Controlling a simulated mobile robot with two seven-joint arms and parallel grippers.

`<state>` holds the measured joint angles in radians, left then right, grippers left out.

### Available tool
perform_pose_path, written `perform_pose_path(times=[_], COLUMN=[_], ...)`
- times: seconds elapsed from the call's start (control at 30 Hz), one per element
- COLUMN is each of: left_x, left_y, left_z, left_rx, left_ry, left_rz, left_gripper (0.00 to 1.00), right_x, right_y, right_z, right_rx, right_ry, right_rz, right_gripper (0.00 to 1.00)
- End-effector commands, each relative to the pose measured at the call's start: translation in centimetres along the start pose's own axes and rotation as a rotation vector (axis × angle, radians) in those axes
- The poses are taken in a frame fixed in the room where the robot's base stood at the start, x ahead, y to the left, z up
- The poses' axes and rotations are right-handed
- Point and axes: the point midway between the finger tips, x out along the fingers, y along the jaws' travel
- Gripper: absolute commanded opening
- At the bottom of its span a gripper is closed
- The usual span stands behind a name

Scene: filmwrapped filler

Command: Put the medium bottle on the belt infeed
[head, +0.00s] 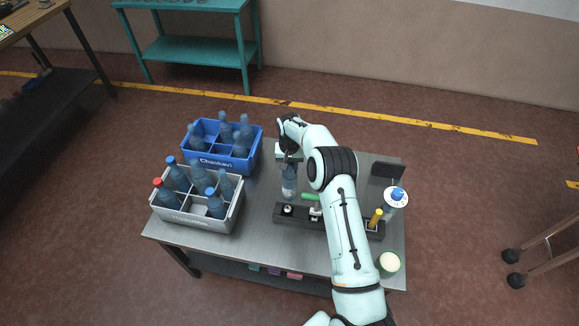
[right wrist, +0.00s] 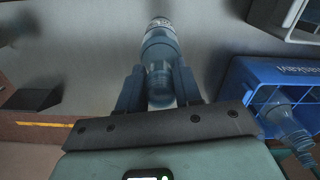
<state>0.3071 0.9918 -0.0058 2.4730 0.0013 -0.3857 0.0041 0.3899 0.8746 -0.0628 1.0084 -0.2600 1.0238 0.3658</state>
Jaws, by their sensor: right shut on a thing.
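A clear blue bottle (head: 289,184) stands roughly upright near the middle of the grey table, just behind the dark filler bar. My right gripper (head: 289,160) is shut on its upper part from above. In the right wrist view the bottle (right wrist: 160,48) sits between the two dark fingers, with its label band at the far end. I cannot tell whether its base touches the table. The dark bar (head: 288,221) carries small fittings, and my right arm covers part of it. I cannot tell which section is the infeed. My left gripper is not in view.
A grey crate (head: 193,223) and a blue crate (head: 224,162), both holding bottles, stand on the left of the table (head: 250,245). On the right are a white round item with a blue cap (head: 396,197), a green-rimmed tub (head: 389,262) and a dark block (head: 387,170).

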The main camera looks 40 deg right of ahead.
Motion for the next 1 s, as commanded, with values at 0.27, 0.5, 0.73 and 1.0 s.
perform_pose_path(times=[0.27,0.5,0.73,1.0], left_x=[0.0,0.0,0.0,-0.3], left_y=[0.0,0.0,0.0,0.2], left_z=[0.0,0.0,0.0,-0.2], left_rx=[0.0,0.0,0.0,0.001], left_ry=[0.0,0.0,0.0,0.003], left_rz=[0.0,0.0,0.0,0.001], left_gripper=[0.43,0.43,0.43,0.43], right_x=[0.2,0.2,-1.1,-6.7], right_y=[0.0,0.0,0.0,0.0], right_z=[0.0,0.0,-0.1,-0.1], right_rx=[0.0,0.0,0.0,0.001], right_ry=[0.0,0.0,0.004,0.005], right_rz=[0.0,0.0,-0.001,-0.001], right_gripper=[0.5,0.59,0.59,0.59])
